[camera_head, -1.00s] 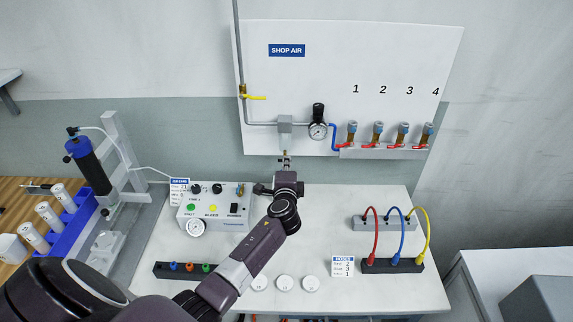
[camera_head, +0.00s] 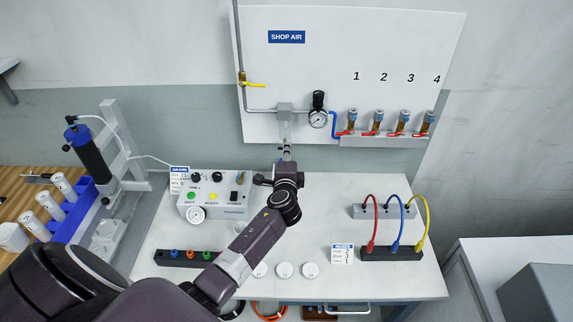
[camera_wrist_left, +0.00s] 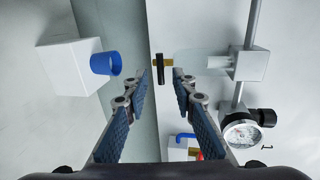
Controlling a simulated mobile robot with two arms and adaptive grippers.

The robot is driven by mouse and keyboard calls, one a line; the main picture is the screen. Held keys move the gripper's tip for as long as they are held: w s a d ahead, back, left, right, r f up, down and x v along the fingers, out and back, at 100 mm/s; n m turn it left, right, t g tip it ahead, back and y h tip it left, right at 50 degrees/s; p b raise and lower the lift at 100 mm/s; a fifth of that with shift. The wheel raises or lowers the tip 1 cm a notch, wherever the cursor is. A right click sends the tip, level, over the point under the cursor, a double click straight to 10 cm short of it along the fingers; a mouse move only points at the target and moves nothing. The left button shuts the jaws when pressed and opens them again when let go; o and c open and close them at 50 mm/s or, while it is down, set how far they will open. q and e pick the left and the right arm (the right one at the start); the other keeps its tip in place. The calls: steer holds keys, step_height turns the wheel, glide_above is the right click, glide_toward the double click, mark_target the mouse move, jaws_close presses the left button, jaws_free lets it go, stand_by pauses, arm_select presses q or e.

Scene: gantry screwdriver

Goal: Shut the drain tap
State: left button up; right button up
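The drain tap (camera_wrist_left: 160,68) shows in the left wrist view as a small brass body with a black bar handle. The handle lies across the line of the clear bowl and the grey block (camera_wrist_left: 250,63). My left gripper (camera_wrist_left: 160,80) is open, with one finger on each side of the tap's line in the picture. I cannot tell whether either fingertip touches the handle. In the head view my left arm reaches to just below the grey block (camera_head: 285,108) on the shop air panel, and its wrist largely hides the tap. My right gripper is not in view.
A pressure gauge (camera_head: 318,119) and several red-handled valves (camera_head: 378,132) are right of the block. A yellow lever (camera_head: 254,85) is up left. A control box (camera_head: 215,195) and coloured hoses (camera_head: 402,222) stand on the table. A white block with a blue end (camera_wrist_left: 105,63) is beside the left finger.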

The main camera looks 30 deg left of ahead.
arm_select(q)
steer(key=v, duration=1.1)
